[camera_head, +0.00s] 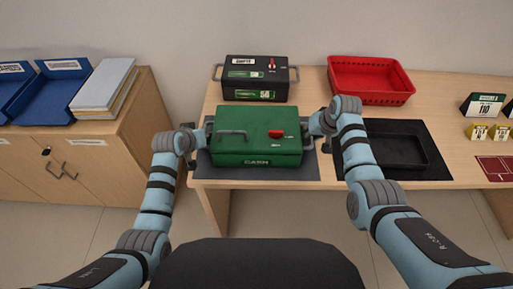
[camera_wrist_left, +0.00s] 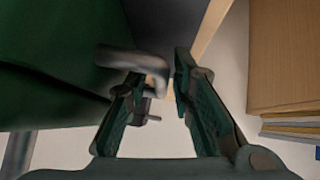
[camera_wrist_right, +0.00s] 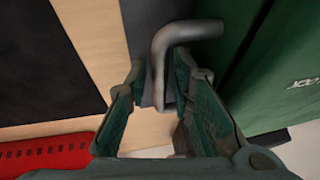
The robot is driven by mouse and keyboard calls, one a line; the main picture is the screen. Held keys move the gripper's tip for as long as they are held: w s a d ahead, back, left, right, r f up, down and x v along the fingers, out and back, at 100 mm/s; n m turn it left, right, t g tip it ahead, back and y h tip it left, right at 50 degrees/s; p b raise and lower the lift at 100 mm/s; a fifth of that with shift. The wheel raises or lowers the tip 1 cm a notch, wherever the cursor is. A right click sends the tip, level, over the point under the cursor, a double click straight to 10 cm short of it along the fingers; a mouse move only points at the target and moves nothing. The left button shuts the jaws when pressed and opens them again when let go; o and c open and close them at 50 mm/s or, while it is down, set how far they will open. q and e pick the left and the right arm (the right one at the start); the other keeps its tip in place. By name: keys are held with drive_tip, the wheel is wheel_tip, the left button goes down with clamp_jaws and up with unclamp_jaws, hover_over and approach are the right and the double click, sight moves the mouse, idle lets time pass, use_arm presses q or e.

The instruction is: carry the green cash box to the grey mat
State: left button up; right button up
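The green cash box (camera_head: 256,137), with a handle on each end, is over the grey mat (camera_head: 312,172) at the near table edge. It looks level and seems to rest there. My left gripper (camera_head: 190,144) is at its left end; in the left wrist view the fingers (camera_wrist_left: 158,72) stand apart, with the grey handle (camera_wrist_left: 135,60) reaching between them. My right gripper (camera_head: 318,128) is at its right end; in the right wrist view the fingers (camera_wrist_right: 160,65) are spread on either side of the other handle (camera_wrist_right: 162,52), with a gap showing. The mat's middle is hidden under the box.
A dark counter box (camera_head: 255,90) stands behind the cash box. A red basket (camera_head: 372,98) is at the back. A black tray (camera_head: 398,150) lies on a black mat (camera_head: 436,170) to the right. A cabinet (camera_head: 100,170) holding blue trays (camera_head: 52,92) and binders (camera_head: 103,84) stands left.

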use_arm(q)
drive_tip(key=shift+r, duration=0.15)
use_arm(e)
drive_tip(key=shift+r, duration=0.15)
drive_tip(key=shift+s+r, duration=0.15)
drive_tip(key=shift+r, duration=0.2)
use_arm(q)
drive_tip(key=v, duration=1.2)
use_arm(e)
drive_tip(key=v, duration=1.1)
drive_tip(key=shift+s, duration=0.1)
